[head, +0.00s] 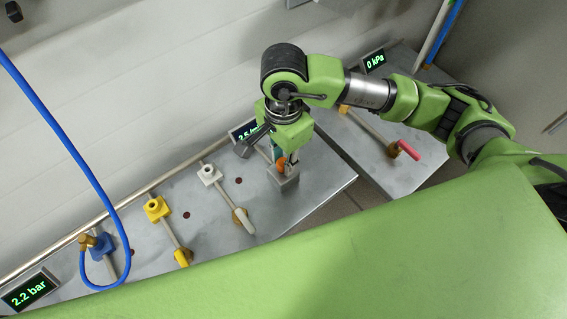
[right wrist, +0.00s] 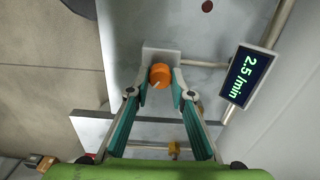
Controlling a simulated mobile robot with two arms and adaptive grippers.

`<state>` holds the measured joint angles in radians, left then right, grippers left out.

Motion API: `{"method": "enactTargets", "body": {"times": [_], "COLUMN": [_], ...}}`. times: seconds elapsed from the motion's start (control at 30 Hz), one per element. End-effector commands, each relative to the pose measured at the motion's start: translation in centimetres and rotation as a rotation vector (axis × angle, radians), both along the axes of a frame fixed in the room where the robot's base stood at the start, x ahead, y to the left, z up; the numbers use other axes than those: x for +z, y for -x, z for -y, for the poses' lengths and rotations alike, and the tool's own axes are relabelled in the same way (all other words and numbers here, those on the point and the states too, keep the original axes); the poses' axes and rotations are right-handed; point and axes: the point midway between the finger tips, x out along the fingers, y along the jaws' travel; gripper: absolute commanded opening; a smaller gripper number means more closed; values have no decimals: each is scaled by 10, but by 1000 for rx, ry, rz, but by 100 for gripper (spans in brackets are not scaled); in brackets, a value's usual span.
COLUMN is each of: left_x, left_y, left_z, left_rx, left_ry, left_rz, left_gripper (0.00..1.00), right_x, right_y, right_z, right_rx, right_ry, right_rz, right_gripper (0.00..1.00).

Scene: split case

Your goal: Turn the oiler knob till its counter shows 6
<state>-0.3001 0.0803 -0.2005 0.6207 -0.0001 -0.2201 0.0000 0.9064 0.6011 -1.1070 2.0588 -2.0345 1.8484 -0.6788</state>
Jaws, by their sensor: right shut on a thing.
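The oiler knob (right wrist: 160,76) is a small orange cap on a grey metal block (head: 285,184). The knob shows as a bit of orange (head: 281,163) in the head view, mostly covered by my right gripper. The right gripper (right wrist: 159,84) is shut on the knob, with a fingertip on each side of it. The counter (right wrist: 248,76) is a dark display with green digits reading 2.5 /min. In the head view it is partly hidden behind my right arm. My left gripper is not in view.
The metal bench (head: 215,275) carries a white valve (head: 209,174), a yellow valve (head: 157,208) and a blue fitting with a blue hose (head: 70,150). Other displays read 2.2 bar (head: 29,290) and 0 kPa (head: 375,62). A red-handled valve (head: 410,150) stands on the right-hand bench, beyond a gap.

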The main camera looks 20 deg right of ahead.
Motion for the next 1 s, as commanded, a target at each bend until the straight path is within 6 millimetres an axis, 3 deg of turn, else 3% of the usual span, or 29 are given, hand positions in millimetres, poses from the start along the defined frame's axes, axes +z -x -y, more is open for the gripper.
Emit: {"method": "enactTargets", "body": {"times": [0.03,0.4,0.7,1.0], "left_x": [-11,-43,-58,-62], "left_y": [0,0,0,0], "left_z": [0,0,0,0], "left_rx": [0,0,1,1], "left_ry": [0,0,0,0], "left_rz": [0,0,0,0], "left_gripper": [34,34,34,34], "right_x": [-5,-4,-1,0], "right_y": [-1,0,0,1], "right_z": [0,0,0,0], "right_rx": [-42,-366,-535,-599], "right_ry": [-1,1,0,1], "right_rz": [4,3,2,1], "right_gripper": [0,0,0,0]}}
